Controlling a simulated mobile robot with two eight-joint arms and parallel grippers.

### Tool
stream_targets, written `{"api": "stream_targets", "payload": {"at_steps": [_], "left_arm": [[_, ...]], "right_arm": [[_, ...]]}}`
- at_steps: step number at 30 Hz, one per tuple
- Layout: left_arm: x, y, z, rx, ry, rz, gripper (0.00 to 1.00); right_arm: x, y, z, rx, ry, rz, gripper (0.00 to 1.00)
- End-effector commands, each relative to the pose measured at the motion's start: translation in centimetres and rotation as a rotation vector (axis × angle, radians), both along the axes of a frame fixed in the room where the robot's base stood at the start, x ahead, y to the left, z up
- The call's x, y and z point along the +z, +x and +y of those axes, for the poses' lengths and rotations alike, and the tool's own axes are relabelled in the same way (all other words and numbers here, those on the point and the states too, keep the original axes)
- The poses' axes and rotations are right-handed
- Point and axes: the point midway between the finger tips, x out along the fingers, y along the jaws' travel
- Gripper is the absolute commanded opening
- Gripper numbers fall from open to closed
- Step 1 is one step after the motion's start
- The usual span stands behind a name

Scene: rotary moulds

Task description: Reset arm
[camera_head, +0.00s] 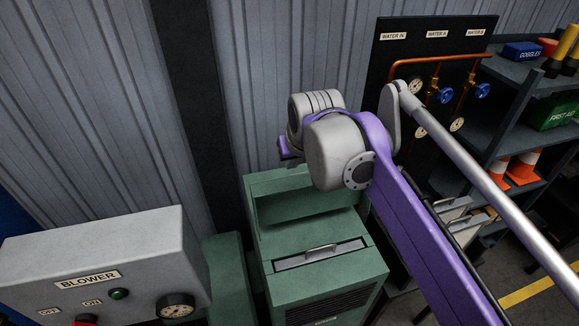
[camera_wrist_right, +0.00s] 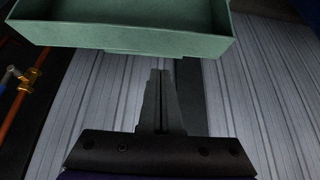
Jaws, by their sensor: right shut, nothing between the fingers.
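My right arm, purple and grey, comes in from the right in the head view, and its wrist is above the green machine (camera_head: 318,285). The fingers are hidden behind the wrist there. In the wrist view my right gripper (camera_wrist_right: 161,75) shows two dark fingers lying together, shut with nothing between them. The fingertips appear just below the rim of a green open-topped box (camera_wrist_right: 140,42) in that picture; I cannot tell whether they touch it. Grey corrugated wall (camera_wrist_right: 85,110) lies behind the fingers. My left gripper is in neither view.
A grey blower panel (camera_head: 100,262) with buttons and a gauge stands at the lower left. A black board with copper pipes (camera_head: 433,62) and blue valves stands at the back right. Dark shelves (camera_head: 525,75) with a first aid box and orange cones (camera_head: 523,167) are at the right.

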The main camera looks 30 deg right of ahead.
Motion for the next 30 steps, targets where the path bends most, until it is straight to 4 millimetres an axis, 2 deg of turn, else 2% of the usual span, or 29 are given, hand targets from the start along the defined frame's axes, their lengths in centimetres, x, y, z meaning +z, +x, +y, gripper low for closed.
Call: {"api": "stream_targets", "payload": {"at_steps": [3, 7, 14, 17, 20, 23, 24, 27, 30], "left_arm": [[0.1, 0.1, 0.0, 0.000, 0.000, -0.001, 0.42], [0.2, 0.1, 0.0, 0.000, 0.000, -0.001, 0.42], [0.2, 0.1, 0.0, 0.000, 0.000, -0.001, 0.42], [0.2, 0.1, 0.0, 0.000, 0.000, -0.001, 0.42], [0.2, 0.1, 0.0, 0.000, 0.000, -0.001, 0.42], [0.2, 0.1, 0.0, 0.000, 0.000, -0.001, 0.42], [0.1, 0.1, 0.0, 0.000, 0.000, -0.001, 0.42], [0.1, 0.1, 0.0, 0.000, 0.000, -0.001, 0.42], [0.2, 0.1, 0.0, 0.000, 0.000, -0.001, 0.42]], "right_arm": [[1.8, -1.1, 0.3, 0.000, 0.000, 0.000, 0.00], [3.0, -1.7, 0.5, 0.000, 0.000, 0.000, 0.00], [3.4, -2.0, 0.6, 0.000, 0.000, 0.000, 0.00], [2.4, -2.2, 1.2, 0.014, 0.000, 0.002, 0.00], [-0.9, -3.2, 3.1, 0.058, 0.002, 0.008, 0.00], [-6.2, -5.2, 6.0, 0.126, 0.005, 0.017, 0.00], [-8.5, -6.2, 7.1, 0.154, 0.006, 0.020, 0.00], [-13.6, -8.9, 9.4, 0.217, 0.007, 0.028, 0.00], [-17.6, -11.4, 11.1, 0.265, 0.007, 0.035, 0.00]]}}
